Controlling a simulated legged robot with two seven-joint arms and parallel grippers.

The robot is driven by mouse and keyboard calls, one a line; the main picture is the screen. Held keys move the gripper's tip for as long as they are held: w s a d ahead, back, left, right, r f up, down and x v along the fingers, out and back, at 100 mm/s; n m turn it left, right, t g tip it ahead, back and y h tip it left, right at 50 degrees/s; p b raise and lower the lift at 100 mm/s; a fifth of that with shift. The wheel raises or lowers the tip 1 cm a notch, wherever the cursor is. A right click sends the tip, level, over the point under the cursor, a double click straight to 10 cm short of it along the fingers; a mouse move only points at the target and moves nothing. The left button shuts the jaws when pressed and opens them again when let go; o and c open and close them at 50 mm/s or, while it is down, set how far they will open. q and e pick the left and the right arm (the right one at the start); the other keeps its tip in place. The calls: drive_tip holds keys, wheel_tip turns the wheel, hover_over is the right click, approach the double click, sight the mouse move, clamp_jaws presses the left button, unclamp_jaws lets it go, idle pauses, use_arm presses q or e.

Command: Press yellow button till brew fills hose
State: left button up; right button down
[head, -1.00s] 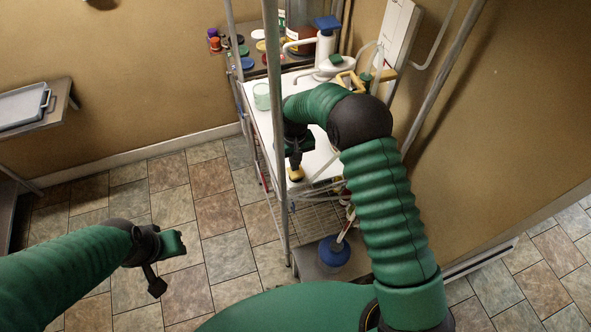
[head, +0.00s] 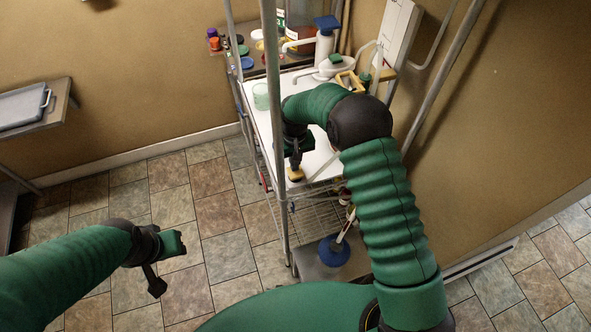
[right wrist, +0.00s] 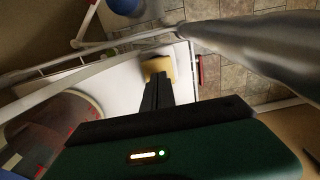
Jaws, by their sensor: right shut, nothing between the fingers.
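My right gripper (head: 296,166) is shut and empty, pointing down near the left edge of the white rack top (head: 316,160). At its fingertips is a small yellow block (head: 296,175), which appears to be the yellow button. In the right wrist view the yellow block (right wrist: 158,68) sits right at the end of the dark fingers; I cannot tell whether it is pressed in. A pale hose (right wrist: 50,90) runs across the left of that view; no brew is discernible in it.
A metal post (head: 275,120) stands close left of my right gripper. A pale green cup (head: 261,97) and a white bottle (head: 325,45) stand behind. A side table with a tray (head: 22,106) is at far left.

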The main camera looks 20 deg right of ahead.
drive_tip(key=shift+d+f+b, duration=0.15)
drive_tip(key=shift+f+b, duration=0.25)
drive_tip(key=shift+f, duration=0.3)
drive_tip(key=shift+f+b, duration=0.45)
drive_tip(key=shift+f, duration=0.3)
drive_tip(key=shift+r, duration=0.1)
drive_tip(key=shift+r+p, duration=1.05)
drive_tip(key=shift+r, duration=0.4)
drive_tip(key=shift+f, duration=0.25)
